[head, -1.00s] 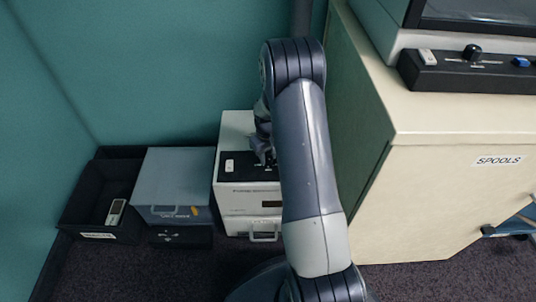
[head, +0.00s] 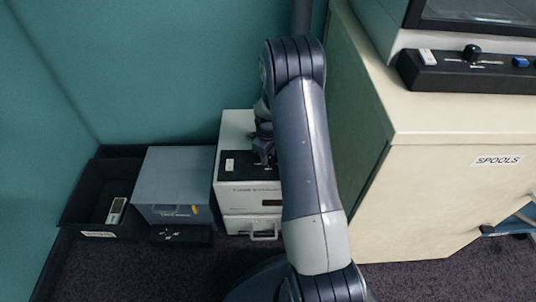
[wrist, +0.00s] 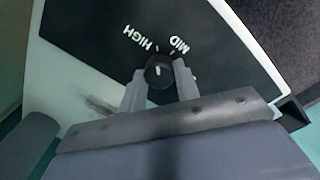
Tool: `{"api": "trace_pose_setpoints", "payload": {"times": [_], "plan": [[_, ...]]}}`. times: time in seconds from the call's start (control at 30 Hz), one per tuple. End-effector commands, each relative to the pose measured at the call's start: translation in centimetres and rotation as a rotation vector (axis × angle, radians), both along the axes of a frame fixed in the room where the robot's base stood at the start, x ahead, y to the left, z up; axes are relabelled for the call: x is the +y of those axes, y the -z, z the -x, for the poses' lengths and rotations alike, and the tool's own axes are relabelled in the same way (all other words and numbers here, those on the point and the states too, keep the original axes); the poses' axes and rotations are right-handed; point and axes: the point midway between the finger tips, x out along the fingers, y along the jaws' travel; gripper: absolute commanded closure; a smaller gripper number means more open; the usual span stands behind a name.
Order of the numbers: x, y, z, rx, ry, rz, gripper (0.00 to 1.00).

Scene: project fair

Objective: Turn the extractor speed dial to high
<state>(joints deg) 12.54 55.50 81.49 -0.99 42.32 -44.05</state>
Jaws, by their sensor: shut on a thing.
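The extractor speed dial (wrist: 158,66) is a round black knob with a white mark, on a black panel (wrist: 95,25) printed HIGH and MID. My gripper (wrist: 159,80) has one finger on each side of the dial and is shut on it. The mark's exact setting is hard to tell. In the head view, my gripper (head: 264,152) is over the black top panel of a white unit (head: 230,202). There my arm and gripper hide the dial.
A grey box (head: 178,180) and a black bin (head: 85,215) holding a small device (head: 116,211) stand left of the unit. A beige cabinet (head: 440,190) labelled SPOOLS stands close to my arm on the right, with a black control strip (head: 470,75) on top.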

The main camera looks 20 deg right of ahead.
Motion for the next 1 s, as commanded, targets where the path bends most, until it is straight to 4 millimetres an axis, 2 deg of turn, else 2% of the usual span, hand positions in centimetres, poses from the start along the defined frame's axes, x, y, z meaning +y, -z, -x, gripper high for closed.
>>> {"api": "trace_pose_setpoints", "payload": {"times": [0.17,0.2,0.47,0.77,0.87,1.0], "plan": [[0.0,-0.1,-0.1,-0.002,-0.002,0.001,0.92],[0.0,-0.1,-0.1,-0.002,-0.002,0.001,0.69],[0.0,0.0,0.0,-0.001,-0.001,0.001,0.48],[0.0,-0.5,0.0,-0.002,0.000,0.001,0.48],[0.0,-1.8,-0.1,-0.003,0.000,0.001,0.48],[0.1,-4.6,0.0,-0.003,0.000,0.001,0.48]]}}
